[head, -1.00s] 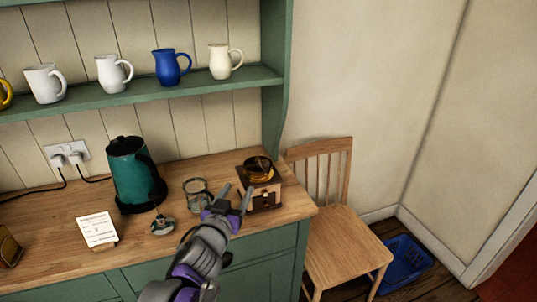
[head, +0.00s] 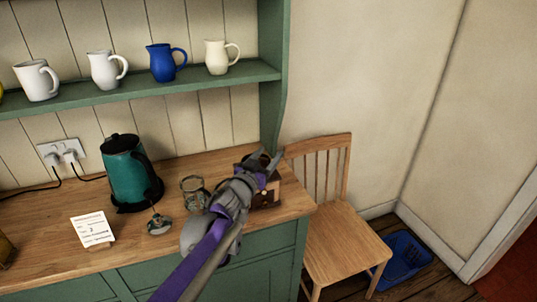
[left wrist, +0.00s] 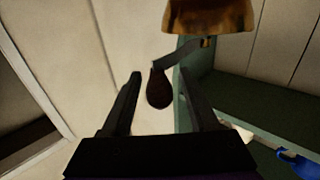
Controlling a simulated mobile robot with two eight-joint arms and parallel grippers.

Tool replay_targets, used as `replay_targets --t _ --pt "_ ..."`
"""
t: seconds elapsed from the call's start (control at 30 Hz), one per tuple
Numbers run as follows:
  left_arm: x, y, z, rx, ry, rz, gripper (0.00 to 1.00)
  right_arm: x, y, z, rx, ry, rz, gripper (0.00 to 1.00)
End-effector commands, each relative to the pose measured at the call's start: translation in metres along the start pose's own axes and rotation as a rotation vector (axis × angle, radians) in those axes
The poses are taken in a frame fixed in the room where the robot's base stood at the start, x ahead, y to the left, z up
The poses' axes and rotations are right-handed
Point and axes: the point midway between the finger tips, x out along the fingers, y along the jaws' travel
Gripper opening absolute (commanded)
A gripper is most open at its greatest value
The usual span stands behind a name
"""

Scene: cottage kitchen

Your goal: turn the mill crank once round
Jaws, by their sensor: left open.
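The mill (head: 268,196) is a wooden box near the right end of the worktop, largely hidden in the head view by my left gripper (head: 270,157). In the left wrist view its brass-coloured bowl (left wrist: 210,15) is at the top. The crank arm (left wrist: 182,53) runs down from it to a dark brown knob (left wrist: 159,90). The knob shows between the two fingers of my left gripper (left wrist: 158,75), which are open with gaps on both sides. I cannot tell how deep the knob sits between them. My right gripper is not in view.
Left of the mill stand a glass jar (head: 194,192), a small lid-like piece (head: 159,224), a card (head: 92,229) and a green kettle (head: 128,172). Jugs line the shelf (head: 130,92) above.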

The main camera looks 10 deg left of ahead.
Motion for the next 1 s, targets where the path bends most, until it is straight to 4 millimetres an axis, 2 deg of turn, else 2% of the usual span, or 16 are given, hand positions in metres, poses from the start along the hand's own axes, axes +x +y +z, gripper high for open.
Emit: replay_targets --t 0.33,0.67,1.0 --pt "0.0043 0.0002 0.0002 0.000 0.000 0.000 0.60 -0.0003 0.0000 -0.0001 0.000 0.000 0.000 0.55" --pt "0.0041 0.0001 0.0001 0.001 0.000 0.000 0.01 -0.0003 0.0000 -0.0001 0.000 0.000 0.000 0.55" --pt "0.0040 0.0000 0.0001 0.001 0.000 0.000 0.00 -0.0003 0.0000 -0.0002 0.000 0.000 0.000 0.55"
